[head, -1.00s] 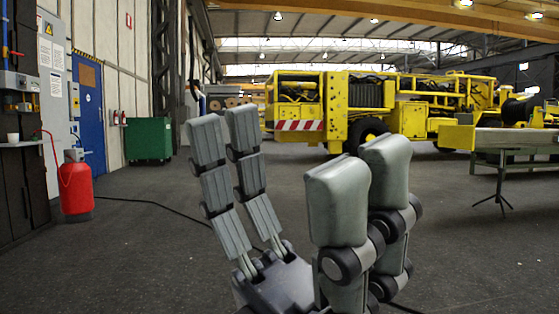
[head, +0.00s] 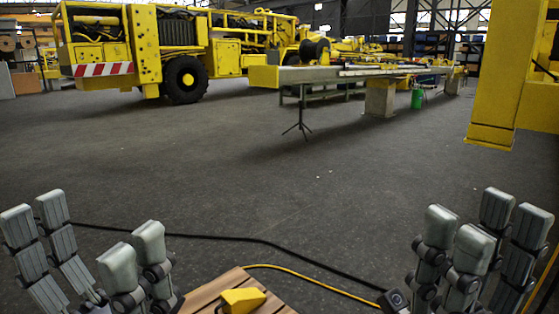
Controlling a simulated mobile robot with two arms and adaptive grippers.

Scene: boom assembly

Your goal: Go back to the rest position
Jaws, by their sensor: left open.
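My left gripper (head: 84,232) is at the lower left of the head view. Its grey fingers point up and stand wide apart, with nothing between them. My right gripper (head: 485,222) is at the lower right. Its fingers also point up and stand apart, with no object seen between them. Both palms are partly cut off by the bottom edge.
A slatted wooden surface (head: 203,296) with a yellow part (head: 241,300) is at the bottom centre. Black (head: 250,239) and yellow (head: 318,282) cables cross the floor. A yellow vehicle (head: 175,50), long workbench (head: 350,73) and yellow column (head: 493,100) stand beyond. The middle floor is clear.

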